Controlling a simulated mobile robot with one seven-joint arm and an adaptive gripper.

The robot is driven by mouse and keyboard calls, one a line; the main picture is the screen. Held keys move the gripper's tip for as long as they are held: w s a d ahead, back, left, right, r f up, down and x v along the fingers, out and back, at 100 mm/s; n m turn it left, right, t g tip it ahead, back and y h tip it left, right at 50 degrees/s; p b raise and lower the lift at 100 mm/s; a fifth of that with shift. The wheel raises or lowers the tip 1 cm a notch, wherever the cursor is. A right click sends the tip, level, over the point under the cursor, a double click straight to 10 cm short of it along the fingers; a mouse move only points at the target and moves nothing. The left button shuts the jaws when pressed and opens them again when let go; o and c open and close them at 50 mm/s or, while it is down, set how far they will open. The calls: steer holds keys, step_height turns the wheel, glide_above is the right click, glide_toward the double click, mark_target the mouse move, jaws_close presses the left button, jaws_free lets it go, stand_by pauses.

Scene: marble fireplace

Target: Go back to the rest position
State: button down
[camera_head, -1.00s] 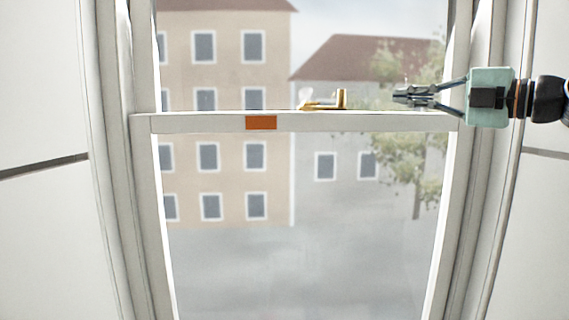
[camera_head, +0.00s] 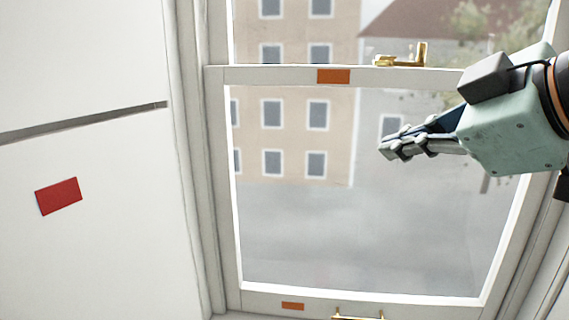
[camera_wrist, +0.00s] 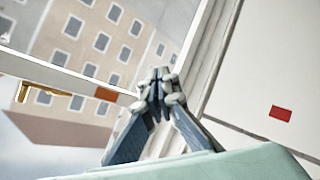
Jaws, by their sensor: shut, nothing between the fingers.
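My gripper (camera_head: 384,150) is shut and empty in the head view. It points left in front of the lower window pane, below the brass latch (camera_head: 402,57). The fingers also show shut in the wrist view (camera_wrist: 160,76), pointing up the picture. The latch sits on the middle rail (camera_head: 270,75) of the sash window, apart from my gripper. It also shows at the left of the wrist view (camera_wrist: 42,90).
An orange patch (camera_head: 333,76) is on the middle rail and another (camera_head: 292,306) on the bottom rail, near a brass handle (camera_head: 358,316). A red patch (camera_head: 58,196) is on the white wall panel at left. The window frame stands close behind my gripper.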

steer(key=s+f+m+g+h, duration=0.2)
steer(key=f+m, duration=0.4)
steer(key=f, duration=0.8)
steer(key=s+a+f+m+g+h, duration=0.1)
steer(key=s+f+m+g+h, duration=0.2)
steer(key=f, duration=1.1)
steer(key=s+m, duration=0.1)
steer(key=m, duration=0.2)
steer(key=shift+f+m+g, duration=0.15)
steer(key=shift+m+g, duration=0.25)
